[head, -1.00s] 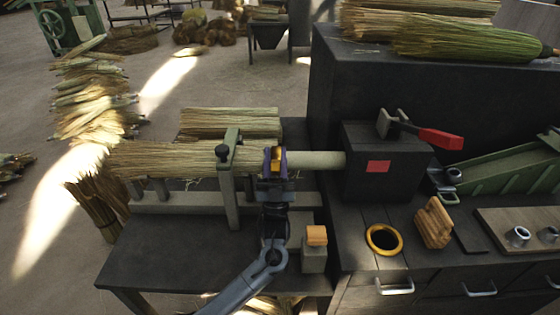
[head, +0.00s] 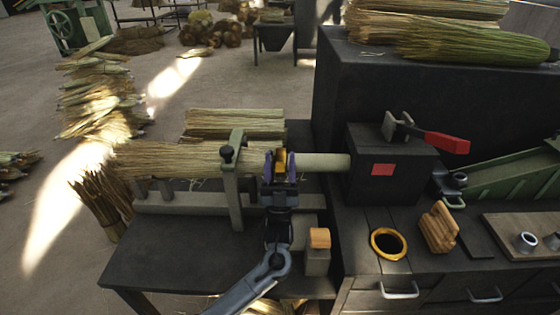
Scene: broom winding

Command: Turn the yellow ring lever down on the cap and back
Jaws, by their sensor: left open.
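A yellow piece (head: 280,158) shows between the purple fingers of my left gripper (head: 279,168), at the end of the straw bundle (head: 180,160); it may be the ring lever, but its shape is mostly hidden. My left gripper is open, with one finger on each side of the piece; I cannot tell whether they touch it. The pale handle (head: 325,163) runs from there right to the dark box. The cap cannot be made out behind the gripper. A separate yellow ring (head: 388,244) surrounds a dark opening in the bench. My right gripper is not in view.
A grey clamp post (head: 232,180) stands just left of my left gripper. The dark box (head: 388,165) with a red-handled lever (head: 445,142) is to the right. A block with an orange top (head: 319,238) stands in front. The front left of the table (head: 180,250) is clear.

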